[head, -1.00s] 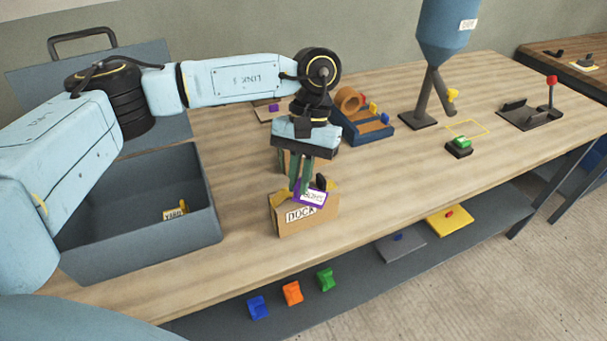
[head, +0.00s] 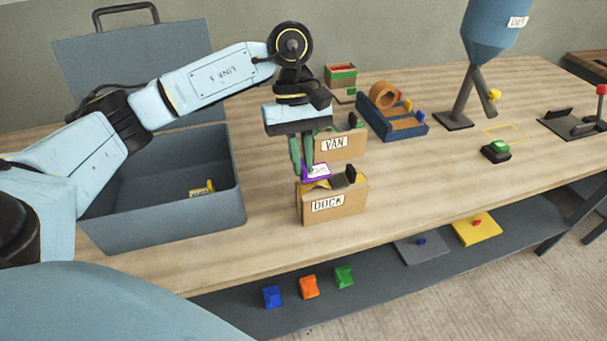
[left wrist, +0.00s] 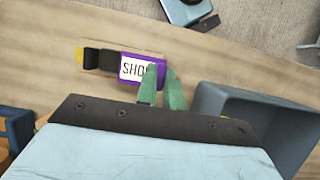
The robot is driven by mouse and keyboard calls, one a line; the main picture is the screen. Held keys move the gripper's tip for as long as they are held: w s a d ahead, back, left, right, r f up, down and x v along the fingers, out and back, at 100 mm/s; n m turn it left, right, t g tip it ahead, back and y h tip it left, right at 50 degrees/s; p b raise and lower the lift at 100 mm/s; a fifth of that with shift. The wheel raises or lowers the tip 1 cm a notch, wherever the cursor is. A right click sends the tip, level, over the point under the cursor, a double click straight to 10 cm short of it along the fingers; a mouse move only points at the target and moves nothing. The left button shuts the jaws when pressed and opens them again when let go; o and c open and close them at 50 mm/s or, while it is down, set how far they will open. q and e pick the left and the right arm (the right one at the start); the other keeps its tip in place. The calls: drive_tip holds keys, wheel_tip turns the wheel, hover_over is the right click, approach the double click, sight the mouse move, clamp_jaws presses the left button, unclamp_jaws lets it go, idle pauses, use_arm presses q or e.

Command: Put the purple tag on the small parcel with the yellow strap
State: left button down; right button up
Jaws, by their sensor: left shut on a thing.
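My left gripper (head: 306,172) is shut on the purple tag (head: 318,171), which has a white label. In the left wrist view the label on the purple tag (left wrist: 131,69) starts with "SHO", and the fingertips cover the rest. The tag is over the left rear part of an open cardboard box marked DOCK (head: 336,207); I cannot tell if they touch. A yellow piece (head: 318,186) and dark pieces show in that box. I cannot make out a small parcel with a yellow strap for certain.
A box marked VAN (head: 345,146) stands behind the DOCK box. A grey bin (head: 238,200) with a yellow tag (head: 203,190) inside is at left. A blue tray (head: 400,128), a hopper (head: 490,38) and a green-topped block (head: 496,150) are to the right. The front right tabletop is clear.

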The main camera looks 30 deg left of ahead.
use_arm(q)
drive_tip(key=shift+f, duration=1.95)
drive_tip(key=shift+f, duration=0.1)
drive_tip(key=c, duration=1.5)
unclamp_jaws()
drive_tip(key=v, duration=1.2)
